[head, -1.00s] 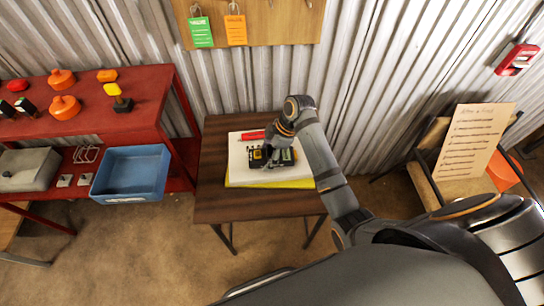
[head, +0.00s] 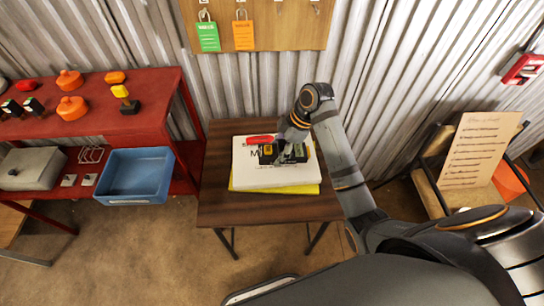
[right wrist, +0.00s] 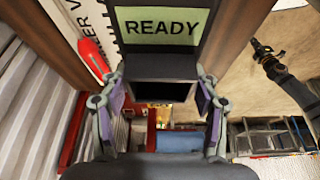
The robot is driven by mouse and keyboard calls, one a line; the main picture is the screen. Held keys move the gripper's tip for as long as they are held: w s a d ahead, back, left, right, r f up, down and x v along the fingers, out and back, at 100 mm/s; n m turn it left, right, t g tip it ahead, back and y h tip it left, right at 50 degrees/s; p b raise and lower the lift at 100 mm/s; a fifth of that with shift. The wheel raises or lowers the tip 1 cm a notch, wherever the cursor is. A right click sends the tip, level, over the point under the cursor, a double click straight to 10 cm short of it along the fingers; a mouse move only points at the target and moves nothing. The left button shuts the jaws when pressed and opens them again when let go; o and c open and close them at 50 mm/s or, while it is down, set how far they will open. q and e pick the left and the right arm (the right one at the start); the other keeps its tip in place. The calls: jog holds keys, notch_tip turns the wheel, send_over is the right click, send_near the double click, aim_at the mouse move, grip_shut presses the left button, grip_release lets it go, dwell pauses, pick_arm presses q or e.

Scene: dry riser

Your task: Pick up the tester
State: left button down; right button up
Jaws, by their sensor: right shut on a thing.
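The tester (head: 268,151) is a dark box with yellow on its face, above the white book on the small wooden table in the head view. In the right wrist view the tester (right wrist: 163,27) fills the top middle, with a green screen reading READY. My right gripper (head: 289,146) is shut on the tester, its fingers on either side in the wrist view (right wrist: 160,95). Whether the tester clears the book is hard to tell. My left gripper (right wrist: 262,50) seems to show small at the wrist view's right; its jaws are unclear.
A white book (head: 250,176) lies on a yellow one (head: 310,188) on the wooden table (head: 215,205), with a red object (head: 262,139) at the back. A red shelf (head: 120,120) with a blue bin (head: 135,177) stands left. A sign (head: 475,150) stands right.

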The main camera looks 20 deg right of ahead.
jog(key=d+r, duration=0.1)
jog(key=s+d+r, duration=0.1)
jog(key=r, duration=0.1)
jog(key=shift+s+d+r, duration=0.15)
jog(key=shift+d, duration=0.15)
jog(key=s+d+r, duration=0.4)
jog(key=s+d, duration=0.1)
jog(key=d, duration=0.2)
jog(key=shift+d, duration=0.25)
dwell(0.7)
